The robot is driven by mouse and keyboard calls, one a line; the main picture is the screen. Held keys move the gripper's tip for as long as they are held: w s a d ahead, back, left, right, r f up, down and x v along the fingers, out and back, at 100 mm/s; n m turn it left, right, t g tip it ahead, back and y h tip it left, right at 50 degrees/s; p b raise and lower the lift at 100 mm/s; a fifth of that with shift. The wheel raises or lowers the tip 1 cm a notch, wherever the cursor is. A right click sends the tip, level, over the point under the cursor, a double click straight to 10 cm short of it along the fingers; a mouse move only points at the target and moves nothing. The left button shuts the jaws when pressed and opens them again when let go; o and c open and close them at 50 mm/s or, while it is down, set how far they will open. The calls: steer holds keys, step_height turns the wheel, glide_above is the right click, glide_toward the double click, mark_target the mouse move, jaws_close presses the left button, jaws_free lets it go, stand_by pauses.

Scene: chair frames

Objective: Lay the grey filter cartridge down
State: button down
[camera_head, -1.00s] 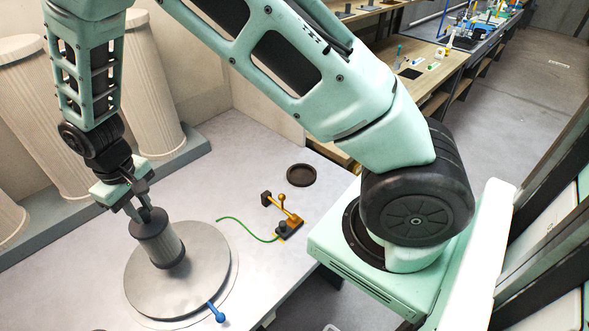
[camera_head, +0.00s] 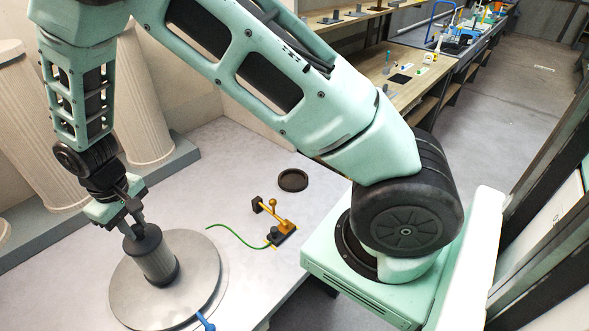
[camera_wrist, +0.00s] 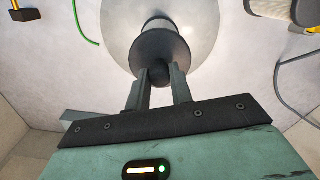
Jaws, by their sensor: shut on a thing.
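The grey filter cartridge (camera_head: 155,260) stands upright on a round grey metal disc (camera_head: 200,290) on the light table. It has dark end caps and a ribbed grey body. My gripper (camera_head: 132,226) is above it, shut on the dark knob at its top. In the wrist view the cartridge's dark cap (camera_wrist: 158,50) lies just beyond my fingers, with the knob between the fingertips (camera_wrist: 160,74). Whether the cartridge's lower end touches the disc is hard to tell.
A blue-tipped handle (camera_head: 206,322) sticks out at the disc's front edge. A yellow-and-black clamp (camera_head: 277,225) with a green cord (camera_head: 235,236) and a dark ring (camera_head: 292,180) lie to the right. Large pale columns (camera_head: 140,110) stand behind. The table between the disc and the ring is mostly clear.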

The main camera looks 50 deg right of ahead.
steer(key=shift+f+b, duration=0.6)
steer(key=shift+f, duration=0.35)
steer(key=c, duration=1.1)
jaws_free()
steer(key=shift+c, duration=0.2)
steer(key=shift+r, duration=0.15)
step_height(320, 180, up, 17)
steer(key=b, duration=0.5)
steer(key=s+f+n+b, duration=0.1)
steer(key=s+f+b, duration=0.1)
steer(key=s, duration=0.7)
steer(key=s+f+n+b, duration=0.2)
steer(key=s+f, duration=0.3)
steer(key=s, duration=0.5)
steer(key=s+f+n+b, duration=0.1)
steer(key=s+f+b, duration=0.1)
steer(key=s, duration=0.7)
steer(key=shift+s+d+f+y, duration=0.15)
steer(key=shift+s+f+y, duration=0.15)
steer(key=shift+f, duration=0.6)
